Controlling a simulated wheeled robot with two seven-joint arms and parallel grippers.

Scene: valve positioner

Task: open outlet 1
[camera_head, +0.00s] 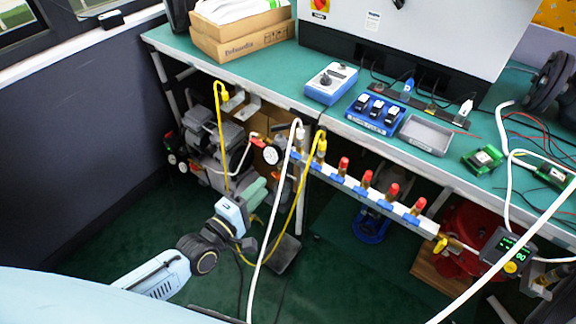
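A pale metal manifold bar (350,184) hangs along the front edge of the bench, with several outlets on it. Several red-capped fittings (367,178) stand up along it, with small blue handles (361,190) beside them. At its left end a white hose (276,200) and a yellow hose (308,180) join upright fittings. I cannot read which outlet is number 1. My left gripper (254,193) is low, left of the manifold and apart from it, near the compressor and the yellow hose. Its fingers are small and unclear, so its opening cannot be told. My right gripper is not in view.
The green bench (240,65) carries a cardboard box (240,38), a blue tester (331,83), a blue tray of dark parts (375,113) and a grey tray (426,134). A compressor (205,135) with a gauge stands below. Hoses hang before the bench. A digital gauge (508,250) is at right.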

